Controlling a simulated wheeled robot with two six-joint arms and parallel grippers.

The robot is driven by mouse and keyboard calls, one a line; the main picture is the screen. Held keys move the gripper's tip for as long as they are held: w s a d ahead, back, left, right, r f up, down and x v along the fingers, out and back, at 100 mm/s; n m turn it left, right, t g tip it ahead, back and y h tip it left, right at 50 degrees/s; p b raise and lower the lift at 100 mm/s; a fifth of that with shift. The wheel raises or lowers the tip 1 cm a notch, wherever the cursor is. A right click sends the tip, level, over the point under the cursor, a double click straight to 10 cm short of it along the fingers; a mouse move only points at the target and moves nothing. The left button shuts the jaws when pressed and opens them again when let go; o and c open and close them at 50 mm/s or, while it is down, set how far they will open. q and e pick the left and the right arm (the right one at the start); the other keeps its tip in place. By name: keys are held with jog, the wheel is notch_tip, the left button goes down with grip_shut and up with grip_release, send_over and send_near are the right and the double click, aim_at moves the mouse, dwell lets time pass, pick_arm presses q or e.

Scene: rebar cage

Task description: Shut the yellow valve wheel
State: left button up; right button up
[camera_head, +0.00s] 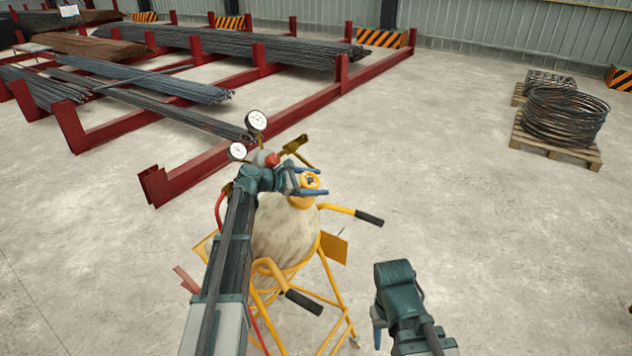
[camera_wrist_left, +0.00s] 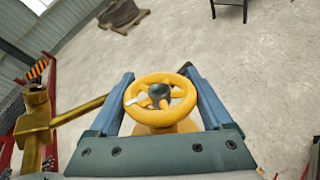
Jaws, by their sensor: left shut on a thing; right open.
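The yellow valve wheel (camera_head: 310,181) sits on top of a pale, stained gas cylinder (camera_head: 283,232) held in a yellow cart. In the left wrist view the wheel (camera_wrist_left: 161,97) lies between the two blue fingers of my left gripper (camera_wrist_left: 162,98), one finger on each side of its rim. My left gripper (camera_head: 307,183) is shut on the wheel, and my arm hides part of the cylinder. My right gripper (camera_head: 378,328) is open and empty, low in the head view to the right of the cart; its fingers are mostly hidden.
Two round gauges (camera_head: 256,121) and a brass fitting (camera_head: 296,146) stand close beside the wheel. The yellow cart (camera_head: 335,246) has black-gripped handles sticking out. Red racks (camera_head: 215,156) with steel bars lie behind left. Wire coils (camera_head: 562,117) sit on a pallet at right. Floor between is clear.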

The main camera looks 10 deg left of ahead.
aim_at(300, 180)
pick_arm(q)
jog(key=o, duration=1.2)
jog(key=shift+c, duration=0.2)
jog(key=p+v, duration=0.2)
jog(key=v, duration=0.4)
jog(key=shift+r, duration=0.15)
jog(key=shift+s+a+r+p, duration=0.15)
jog(key=shift+s+a+p, duration=0.15)
jog(key=shift+s+a, duration=0.2)
